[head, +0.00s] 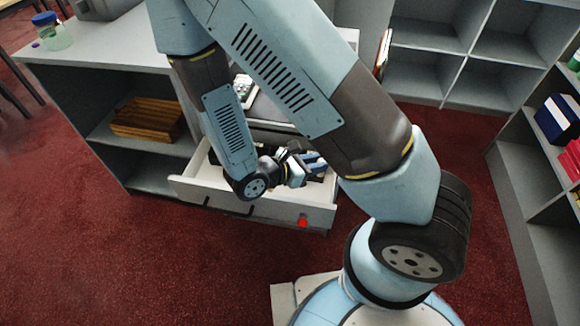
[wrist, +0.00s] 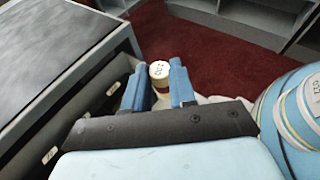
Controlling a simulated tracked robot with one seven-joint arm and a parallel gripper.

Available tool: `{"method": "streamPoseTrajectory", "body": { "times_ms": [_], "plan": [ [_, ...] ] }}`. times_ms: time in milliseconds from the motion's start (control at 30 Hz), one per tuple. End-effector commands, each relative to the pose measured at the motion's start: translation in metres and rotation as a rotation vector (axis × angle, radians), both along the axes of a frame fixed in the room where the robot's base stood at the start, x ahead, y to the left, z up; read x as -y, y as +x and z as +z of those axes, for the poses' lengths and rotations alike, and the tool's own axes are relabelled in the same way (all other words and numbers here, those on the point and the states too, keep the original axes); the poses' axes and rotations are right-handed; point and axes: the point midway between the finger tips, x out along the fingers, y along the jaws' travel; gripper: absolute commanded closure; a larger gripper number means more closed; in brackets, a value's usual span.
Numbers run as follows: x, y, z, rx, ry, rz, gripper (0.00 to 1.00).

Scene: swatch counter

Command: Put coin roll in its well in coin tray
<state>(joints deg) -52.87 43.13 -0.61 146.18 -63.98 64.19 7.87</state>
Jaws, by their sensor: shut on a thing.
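My gripper (head: 312,161) hangs over the open drawer in the head view. In the wrist view its two blue fingers (wrist: 161,88) are shut on the coin roll (wrist: 159,69), a cream cylinder with dark print on it. The roll stands out past the fingertips, and its lower part is hidden. A dark long-channelled thing with small white number labels, which looks like the coin tray (wrist: 82,108), lies left of my gripper in the wrist view. The gripper and arm hide most of the drawer's inside in the head view, and I cannot see the roll's well clearly.
The white drawer (head: 235,197) stands out from the grey counter (head: 105,50). A brown wooden box (head: 148,119) sits on the shelf below, and a jar (head: 51,32) on top. Shelves (head: 520,52) stand behind and right; red carpet is open.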

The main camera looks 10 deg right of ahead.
Motion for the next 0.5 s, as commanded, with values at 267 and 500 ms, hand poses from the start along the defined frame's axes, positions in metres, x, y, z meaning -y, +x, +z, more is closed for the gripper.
{"method": "streamPoseTrajectory", "body": {
  "times_ms": [267,500],
  "plan": [
    [0.015,0.038,-0.016,0.005,0.03,0.039,1.0],
    [0.01,0.076,-0.047,0.003,0.028,0.038,1.0]
  ]
}}
